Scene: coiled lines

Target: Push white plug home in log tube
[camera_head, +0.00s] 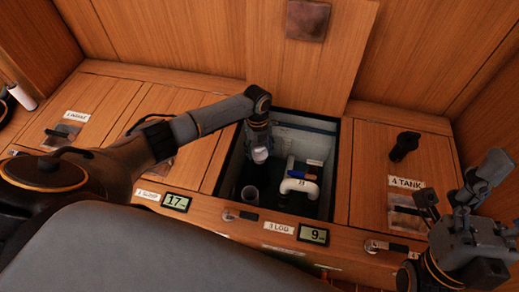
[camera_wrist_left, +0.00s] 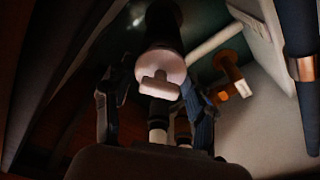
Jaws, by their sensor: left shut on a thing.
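The white plug (camera_head: 260,155) shows at the tip of my left gripper (camera_head: 259,147), which reaches down into the open locker marked 3 LOG. In the left wrist view the plug (camera_wrist_left: 163,64) has a round head and a crossbar handle, and sits between the two fingers of the left gripper (camera_wrist_left: 152,108), which is shut on it. Whether plug and tube touch is not clear. My right gripper (camera_head: 458,188) is open and empty at the right, over the bench.
A white pipe (camera_head: 299,187) with a blue valve handle stands right of the tube. The locker's dark rim (camera_head: 339,170) surrounds the opening, and a wooden lid (camera_head: 310,60) leans behind.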

